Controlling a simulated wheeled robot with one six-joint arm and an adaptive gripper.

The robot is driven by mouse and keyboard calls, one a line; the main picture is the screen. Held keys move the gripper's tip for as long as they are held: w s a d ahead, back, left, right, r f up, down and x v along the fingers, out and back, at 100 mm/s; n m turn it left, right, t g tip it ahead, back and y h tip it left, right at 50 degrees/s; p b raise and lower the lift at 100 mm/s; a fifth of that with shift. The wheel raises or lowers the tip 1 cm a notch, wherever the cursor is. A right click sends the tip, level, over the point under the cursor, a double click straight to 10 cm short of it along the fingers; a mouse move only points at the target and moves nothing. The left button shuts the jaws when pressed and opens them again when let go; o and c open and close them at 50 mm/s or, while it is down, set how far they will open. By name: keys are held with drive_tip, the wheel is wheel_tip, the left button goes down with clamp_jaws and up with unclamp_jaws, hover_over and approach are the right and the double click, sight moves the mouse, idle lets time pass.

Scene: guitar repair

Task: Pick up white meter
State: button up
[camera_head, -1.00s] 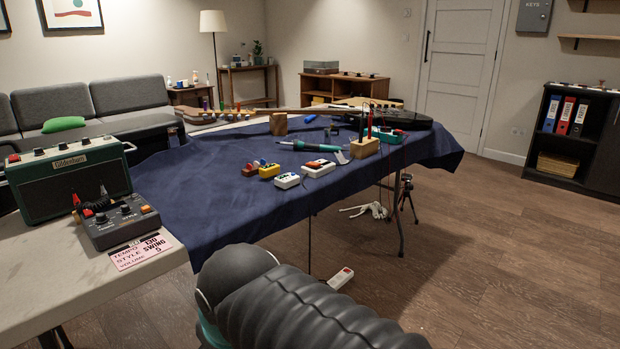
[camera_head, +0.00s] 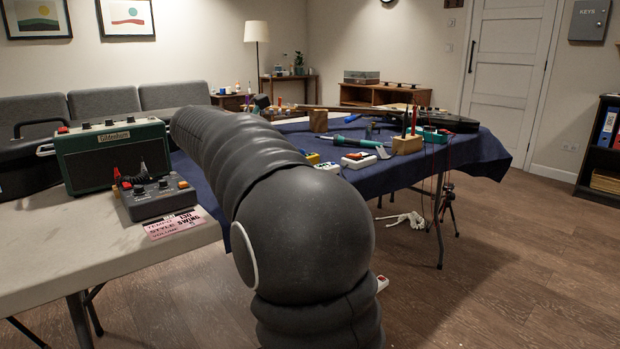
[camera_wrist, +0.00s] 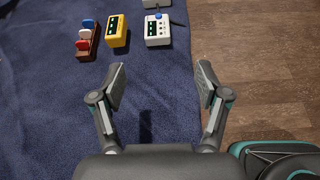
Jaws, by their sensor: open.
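In the wrist view a white meter (camera_wrist: 157,29) with a dark display and a round blue-grey knob lies on the dark blue cloth, at the top just right of centre. My gripper (camera_wrist: 161,82) is open and empty, with its two fingers apart over the cloth. The meter lies ahead of the fingertips, beyond the gap between them, and is not touched. In the head view a small white box (camera_head: 327,167), probably this meter, shows just past my arm and is partly hidden. My gripper is hidden there behind my arm.
A yellow box (camera_wrist: 116,31) sits just left of the meter, with a brown holder of coloured pieces (camera_wrist: 88,39) farther left. Another white device (camera_wrist: 157,3) is cut off at the top edge. A soldering iron (camera_head: 337,143) and wooden block (camera_head: 407,144) stand near. Cloth between the fingers is clear.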

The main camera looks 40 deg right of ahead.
drive_tip(key=shift+w+d, duration=0.3)
drive_tip(key=shift+w, duration=0.1)
drive_tip(key=shift+w+d, duration=0.15)
drive_tip(key=shift+d, duration=0.1)
drive_tip(key=shift+h, duration=0.3)
drive_tip(key=b+x, duration=0.1)
drive_tip(key=x, duration=0.7)
drive_tip(key=shift+s+f+b+x, duration=0.15)
drive_tip(key=shift+b+x, duration=0.15)
drive_tip(key=shift+x, duration=0.6)
drive_tip(key=shift+f+b+x, duration=0.15)
drive_tip(key=shift+b+x, duration=0.2)
drive_tip(key=shift+x, duration=0.5)
drive_tip(key=shift+s+f+b+x, duration=0.15)
drive_tip(key=shift+b+x, duration=0.15)
drive_tip(key=shift+x, duration=0.6)
drive_tip(key=shift+a, duration=0.15)
drive_tip(key=c, duration=1.3)
